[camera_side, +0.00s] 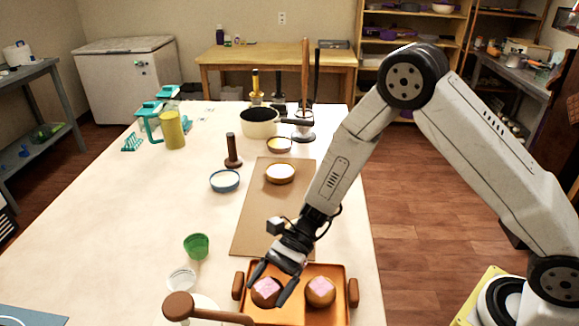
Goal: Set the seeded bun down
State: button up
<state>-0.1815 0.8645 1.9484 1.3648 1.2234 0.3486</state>
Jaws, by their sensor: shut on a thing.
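My gripper (266,294) points down over the left part of an orange tray (327,269). Its two fingers are on either side of a brown bun with a pink patch on top (266,289), and it is shut on this bun. Seeds cannot be made out on it. The bun is over or in the tray; I cannot tell whether it touches the tray floor. A second, similar bun (320,291) sits in the right part of the tray.
A wooden mallet-like tool (182,307) lies left of the tray. A green cup (196,245) and a clear cup (181,279) are farther left. A brown board (262,215) holding a bowl (280,173) lies behind the tray. The table's left middle is clear.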

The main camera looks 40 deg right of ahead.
aim_at(271, 296)
jog(key=shift+f, duration=1.4)
jog(key=shift+f, duration=0.1)
jog(key=o, duration=1)
jog(key=v, duration=1.2)
